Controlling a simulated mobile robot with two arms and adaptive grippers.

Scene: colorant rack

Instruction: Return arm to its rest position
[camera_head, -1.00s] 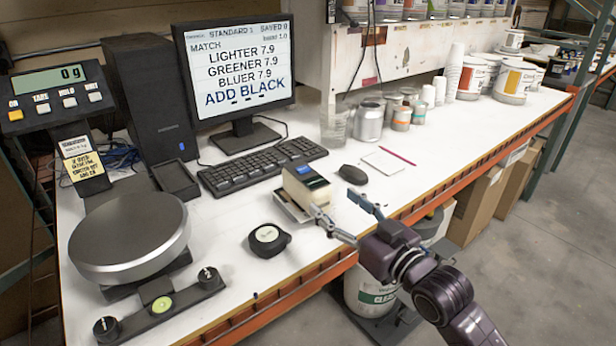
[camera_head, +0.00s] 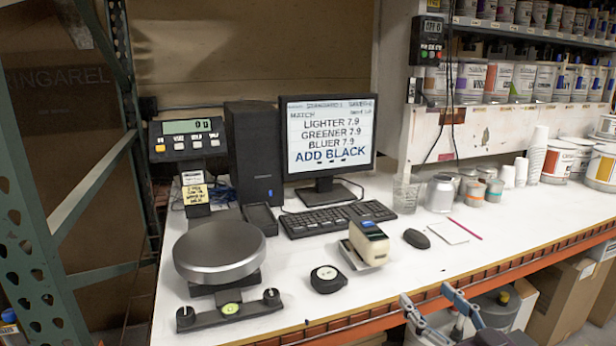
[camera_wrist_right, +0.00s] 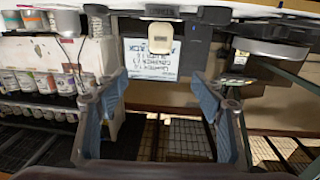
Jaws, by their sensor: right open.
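My right gripper (camera_head: 432,308) is at the lower edge of the head view, just in front of the bench's front edge. Its two fingers are spread and nothing is between them. In the right wrist view the open fingers (camera_wrist_right: 158,105) frame the monitor, which appears upside down. The rest of my right arm is mostly cut off by the bottom of the head view. My left gripper is not in either view.
Cans stand on the right. Cardboard boxes (camera_head: 553,295) are below the bench.

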